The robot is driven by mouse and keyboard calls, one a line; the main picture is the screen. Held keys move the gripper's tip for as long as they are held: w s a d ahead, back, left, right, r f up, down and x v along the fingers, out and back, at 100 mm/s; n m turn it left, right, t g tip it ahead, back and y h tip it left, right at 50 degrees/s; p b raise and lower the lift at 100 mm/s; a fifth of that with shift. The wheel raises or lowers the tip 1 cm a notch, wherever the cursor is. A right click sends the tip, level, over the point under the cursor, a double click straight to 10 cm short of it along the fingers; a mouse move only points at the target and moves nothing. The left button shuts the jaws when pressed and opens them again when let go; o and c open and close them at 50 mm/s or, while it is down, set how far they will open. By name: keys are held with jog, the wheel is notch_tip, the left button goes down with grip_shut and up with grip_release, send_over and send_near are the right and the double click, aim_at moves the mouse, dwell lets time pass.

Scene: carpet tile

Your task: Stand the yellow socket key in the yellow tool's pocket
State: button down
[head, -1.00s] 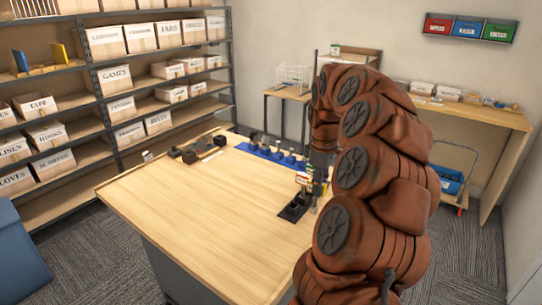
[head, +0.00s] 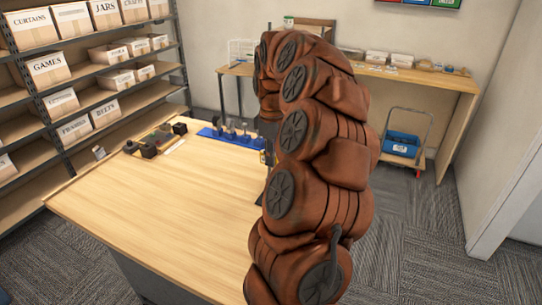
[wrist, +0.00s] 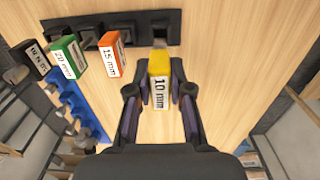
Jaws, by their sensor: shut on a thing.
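The yellow socket key (wrist: 159,68), labelled 10 mm, is between the two fingers of my gripper (wrist: 160,98) in the wrist view. My gripper is shut on its yellow handle. The key's far end points toward the dark pocket rack (wrist: 100,32) at the top of the view, over the rack's right end. I cannot tell whether the key's tip is inside a pocket or above it. An orange key (wrist: 112,55), a green key (wrist: 67,57) and a black key (wrist: 38,58) stand to the left.
A blue holder (head: 230,138) with several grey pieces lies at the table's back edge; it also shows in the wrist view (wrist: 72,100). Dark objects (head: 150,146) lie to its left. The front and left of the wooden table (head: 160,210) are clear.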

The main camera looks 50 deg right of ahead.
jog(key=shift+f+b, duration=1.8)
jog(key=shift+f, duration=1.05)
jog(key=c, duration=1)
grip_release()
notch_tip(320, 180, up, 12)
jog(key=shift+f, duration=0.1)
